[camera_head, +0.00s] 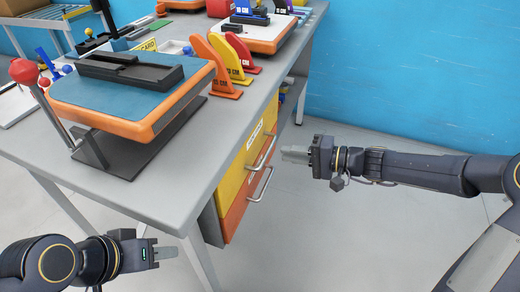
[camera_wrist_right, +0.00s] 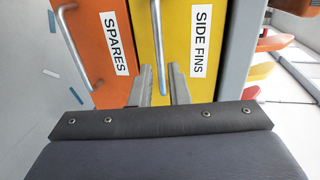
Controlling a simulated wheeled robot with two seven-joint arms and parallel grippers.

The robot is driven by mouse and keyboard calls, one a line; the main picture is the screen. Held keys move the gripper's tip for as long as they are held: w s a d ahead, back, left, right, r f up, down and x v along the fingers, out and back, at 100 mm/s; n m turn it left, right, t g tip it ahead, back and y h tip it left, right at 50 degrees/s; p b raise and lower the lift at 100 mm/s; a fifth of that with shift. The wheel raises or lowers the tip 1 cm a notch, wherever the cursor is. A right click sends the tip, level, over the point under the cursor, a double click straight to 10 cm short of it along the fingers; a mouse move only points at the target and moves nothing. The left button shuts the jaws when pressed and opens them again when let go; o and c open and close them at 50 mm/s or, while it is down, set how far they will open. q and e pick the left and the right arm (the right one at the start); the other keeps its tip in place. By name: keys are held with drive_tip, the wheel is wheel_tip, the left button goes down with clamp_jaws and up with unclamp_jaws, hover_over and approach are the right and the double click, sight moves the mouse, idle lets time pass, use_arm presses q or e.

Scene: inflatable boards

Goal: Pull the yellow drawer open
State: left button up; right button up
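The yellow drawer (camera_head: 235,178) is under the workbench top, its front looking flush with the bench. In the right wrist view the yellow drawer (camera_wrist_right: 199,85) bears a "SIDE FINS" label, and its metal handle (camera_wrist_right: 158,45) lies between my open fingers as seen from there. My right gripper (camera_head: 284,153) is just right of this handle (camera_head: 265,151) in the head view; it also shows in the wrist view (camera_wrist_right: 163,84). Contact cannot be told. My left gripper (camera_head: 172,252) is away from the drawers at lower left, its finger opening unclear.
An orange drawer (camera_wrist_right: 108,80) labelled "SPARES", with its own handle (camera_wrist_right: 75,45), sits below the yellow one. The grey workbench (camera_head: 165,195) carries a blue-topped orange stand (camera_head: 115,95) and several coloured fins (camera_head: 222,75). The floor right of the drawers is clear.

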sight(268, 150)
drive_tip(key=b+x, duration=0.1)
drive_tip(key=x, duration=0.6)
drive_tip(key=shift+d, duration=0.1)
clamp_jaws()
